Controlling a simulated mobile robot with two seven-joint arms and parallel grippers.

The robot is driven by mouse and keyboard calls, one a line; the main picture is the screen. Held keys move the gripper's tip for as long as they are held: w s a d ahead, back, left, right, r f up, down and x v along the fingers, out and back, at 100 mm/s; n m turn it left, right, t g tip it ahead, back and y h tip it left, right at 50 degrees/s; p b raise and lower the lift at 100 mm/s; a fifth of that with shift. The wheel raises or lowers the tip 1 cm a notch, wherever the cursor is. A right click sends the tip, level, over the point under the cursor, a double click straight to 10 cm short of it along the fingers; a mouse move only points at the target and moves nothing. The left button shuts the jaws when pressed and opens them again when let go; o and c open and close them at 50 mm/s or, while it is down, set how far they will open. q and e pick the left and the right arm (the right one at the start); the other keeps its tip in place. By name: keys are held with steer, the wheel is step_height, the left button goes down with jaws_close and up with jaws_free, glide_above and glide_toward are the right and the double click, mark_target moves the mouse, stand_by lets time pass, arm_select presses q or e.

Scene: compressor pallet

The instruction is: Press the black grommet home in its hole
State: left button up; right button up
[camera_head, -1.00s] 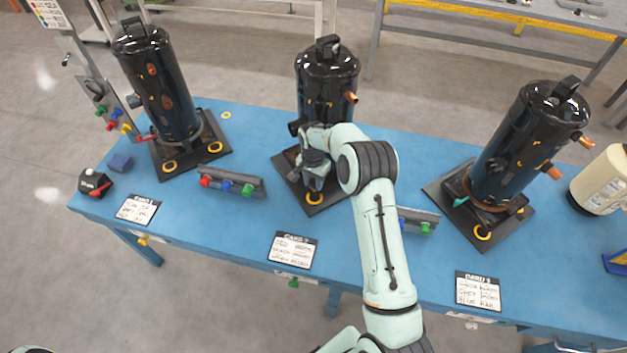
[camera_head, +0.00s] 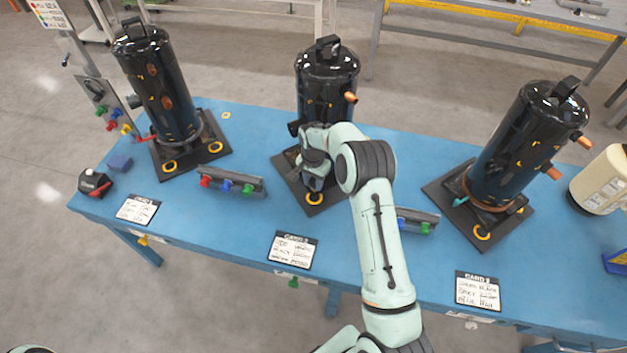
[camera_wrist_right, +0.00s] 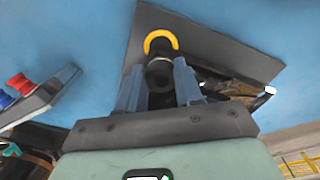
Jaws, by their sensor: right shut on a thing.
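My right gripper (camera_head: 315,184) is low over the front of the middle compressor's dark base plate (camera_head: 288,172). In the right wrist view its two blue-grey fingers (camera_wrist_right: 158,80) are closed around the black grommet (camera_wrist_right: 159,71). The grommet's far end overlaps the yellow ring (camera_wrist_right: 161,36) on the plate, which also shows in the head view (camera_head: 314,198). The hole is hidden behind the grommet, so I cannot tell how deep the grommet sits. My left gripper is out of view.
The middle black compressor (camera_head: 327,85) stands just behind my right gripper. Racks with coloured plugs stand left (camera_head: 231,183) and right (camera_head: 415,222) of it, the right one partly behind my arm. Other compressors stand left (camera_head: 160,85) and right (camera_head: 525,145). A card (camera_head: 293,250) lies in front.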

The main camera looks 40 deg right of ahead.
mark_target(313, 186)
steer(key=shift+f, duration=1.2)
steer(key=o, duration=1.1)
steer(key=shift+r, duration=0.1)
step_height(313, 186, up, 13)
steer(key=shift+r, duration=0.1)
